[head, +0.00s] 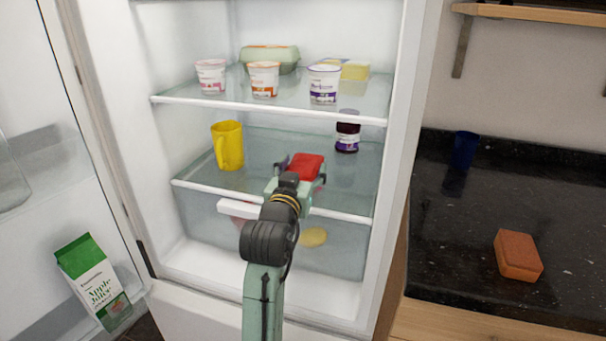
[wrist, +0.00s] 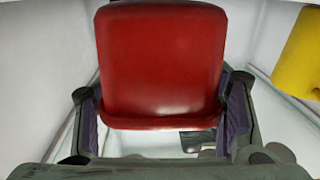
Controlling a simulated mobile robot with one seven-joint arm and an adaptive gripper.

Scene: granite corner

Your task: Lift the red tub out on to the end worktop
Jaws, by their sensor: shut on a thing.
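The red tub (head: 308,165) is inside the open fridge, at the middle glass shelf (head: 330,206). My gripper (head: 301,175) is shut on the tub, with one finger on each side of it. In the wrist view the red tub (wrist: 160,65) fills the middle, and the purple-lined fingers (wrist: 162,122) press at its lower sides. I cannot tell whether the tub touches the shelf or is a little above it. The end worktop (head: 450,255) is the dark speckled counter to the right of the fridge.
A yellow mug (head: 228,146) stands left of the tub and a dark jar (head: 347,133) behind right. Yoghurt pots (head: 263,79) are on the shelf above. The fridge's right wall (head: 397,150) divides it from the worktop, which holds a blue cup (head: 465,149) and an orange-brown block (head: 517,255).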

